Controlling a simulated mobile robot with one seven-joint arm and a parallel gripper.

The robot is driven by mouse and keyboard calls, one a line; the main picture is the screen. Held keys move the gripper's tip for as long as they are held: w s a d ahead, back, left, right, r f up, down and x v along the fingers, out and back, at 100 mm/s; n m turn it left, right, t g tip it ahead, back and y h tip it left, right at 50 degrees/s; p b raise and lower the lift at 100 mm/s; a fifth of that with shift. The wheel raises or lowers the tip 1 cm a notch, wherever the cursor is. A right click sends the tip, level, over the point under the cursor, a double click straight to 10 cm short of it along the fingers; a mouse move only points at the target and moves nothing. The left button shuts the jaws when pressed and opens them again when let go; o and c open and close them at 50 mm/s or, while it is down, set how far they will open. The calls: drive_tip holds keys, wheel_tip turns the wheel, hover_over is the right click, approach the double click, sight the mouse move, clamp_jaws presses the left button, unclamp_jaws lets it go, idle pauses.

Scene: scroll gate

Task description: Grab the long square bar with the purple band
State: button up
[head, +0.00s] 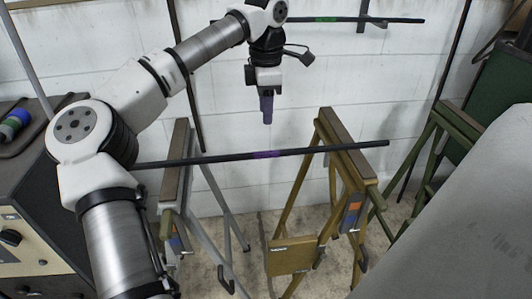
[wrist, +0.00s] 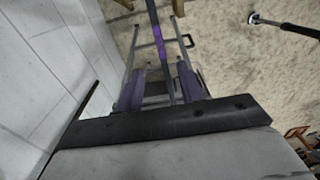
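The long dark square bar with the purple band (head: 265,155) lies nearly level across two trestles in the head view. Its purple band is mid-span, over the gap between them. My gripper (head: 267,119) points down above the band, apart from the bar. In the wrist view the two purple-grey fingers of my gripper (wrist: 160,78) stand apart with nothing held. The bar with its purple band (wrist: 159,42) runs up the picture in line with the gap between the fingers. The bar's left end is partly hidden behind my arm in the head view.
A grey trestle (head: 172,172) and an olive-yellow trestle (head: 345,150) bear the bar. Another dark bar with a green band (head: 325,20) is higher, near the white wall (head: 340,75). A grey slanted surface (head: 470,220) fills the right; a dark cabinet (head: 30,190) stands left.

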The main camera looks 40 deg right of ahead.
sight(266, 153)
wheel_tip(266, 153, down, 12)
drive_tip(key=shift+r, duration=0.1)
clamp_jaws()
idle(0.6)
drive_tip(key=shift+r, duration=0.15)
idle(1.0)
